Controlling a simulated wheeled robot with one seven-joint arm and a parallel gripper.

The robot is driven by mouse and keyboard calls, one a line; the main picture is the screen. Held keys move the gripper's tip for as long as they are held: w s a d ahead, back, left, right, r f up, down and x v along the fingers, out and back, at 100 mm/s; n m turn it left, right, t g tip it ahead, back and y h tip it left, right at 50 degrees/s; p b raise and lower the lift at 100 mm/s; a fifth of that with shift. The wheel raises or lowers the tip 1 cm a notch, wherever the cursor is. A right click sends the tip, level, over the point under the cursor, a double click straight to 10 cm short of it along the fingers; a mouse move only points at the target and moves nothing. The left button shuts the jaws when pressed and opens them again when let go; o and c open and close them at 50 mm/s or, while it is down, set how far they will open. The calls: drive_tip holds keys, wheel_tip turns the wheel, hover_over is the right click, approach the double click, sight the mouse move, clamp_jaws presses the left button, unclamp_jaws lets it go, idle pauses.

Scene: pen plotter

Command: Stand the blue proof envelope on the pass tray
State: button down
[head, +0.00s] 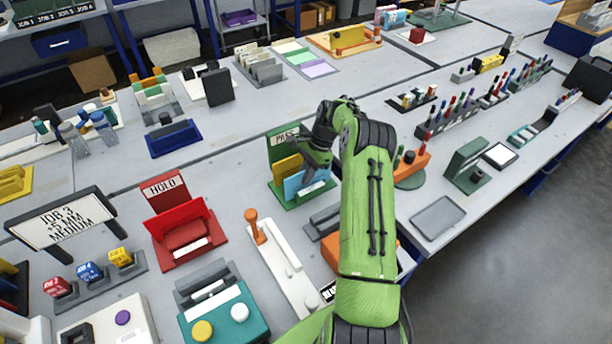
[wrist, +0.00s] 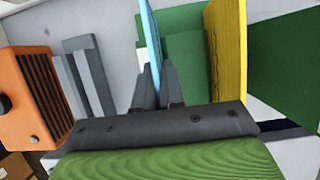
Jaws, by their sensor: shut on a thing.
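The blue proof envelope (head: 294,188) is upright at the green pass tray (head: 283,204), in front of a yellow envelope (head: 288,166). Behind them stands the tray's green back panel marked PASS (head: 281,139). My gripper (head: 312,172) is over the tray, shut on the blue envelope. In the wrist view the gripper fingers (wrist: 157,85) pinch the thin blue envelope (wrist: 150,28), with the yellow envelope (wrist: 227,60) apart to its right. I cannot tell whether the blue envelope's bottom edge touches the tray, as the fingers and arm hide part of it.
A grey rack (wrist: 82,75) and an orange box (wrist: 35,98) stand beside the tray. Bare table lies left of the pass tray.

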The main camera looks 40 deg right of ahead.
drive_tip(key=c, duration=1.7)
unclamp_jaws()
drive_tip(key=o, duration=0.5)
drive_tip(key=shift+c, duration=0.2)
